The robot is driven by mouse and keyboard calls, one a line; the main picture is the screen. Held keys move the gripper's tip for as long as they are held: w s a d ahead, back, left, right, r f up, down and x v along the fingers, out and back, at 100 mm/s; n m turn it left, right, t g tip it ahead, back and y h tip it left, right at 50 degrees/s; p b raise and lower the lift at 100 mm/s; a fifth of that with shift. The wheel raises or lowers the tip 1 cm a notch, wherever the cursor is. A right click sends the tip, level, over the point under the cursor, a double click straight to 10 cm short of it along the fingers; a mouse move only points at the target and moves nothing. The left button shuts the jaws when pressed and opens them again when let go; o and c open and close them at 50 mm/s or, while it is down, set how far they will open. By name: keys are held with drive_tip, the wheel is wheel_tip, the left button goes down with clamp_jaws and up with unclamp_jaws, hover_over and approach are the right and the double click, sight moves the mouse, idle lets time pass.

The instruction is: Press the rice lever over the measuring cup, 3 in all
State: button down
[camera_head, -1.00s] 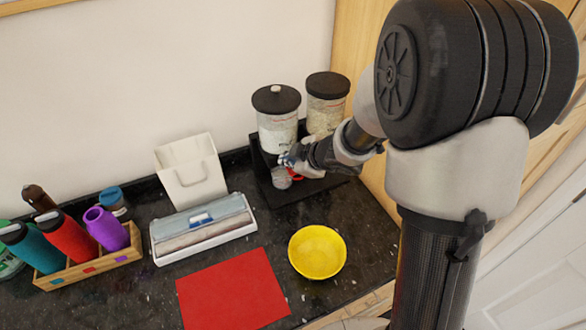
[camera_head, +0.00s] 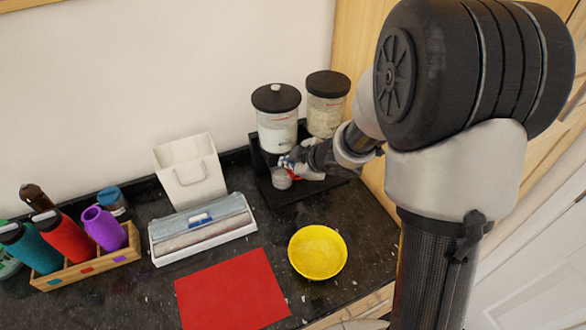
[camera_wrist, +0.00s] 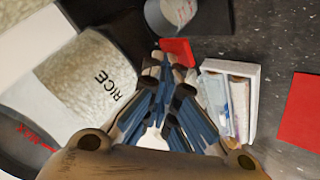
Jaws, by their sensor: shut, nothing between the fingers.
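The rice dispenser (camera_head: 277,125) is a clear canister of pale grain with a black lid; its RICE lettering shows in the wrist view (camera_wrist: 95,75). A red lever (camera_wrist: 178,50) shows just beyond my fingertips in the wrist view. My gripper (camera_wrist: 163,62) is shut and empty, close to the lever; I cannot tell whether it touches. In the head view my gripper (camera_head: 288,163) is low in front of the dispenser. The measuring cup (camera_head: 281,179) stands beside it on the black base and shows at the top of the wrist view (camera_wrist: 160,18), with pale contents.
A second canister (camera_head: 326,108) stands to the right. Bare counter lies between bowl and base.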

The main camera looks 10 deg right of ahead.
sight(291, 172)
drive_tip(key=shift+f, duration=0.35)
drive_tip(key=shift+r, duration=0.1)
idle(0.3)
drive_tip(key=shift+r+p, duration=1.2)
wheel_tip(291, 172, up, 5)
drive_tip(key=p, duration=0.5)
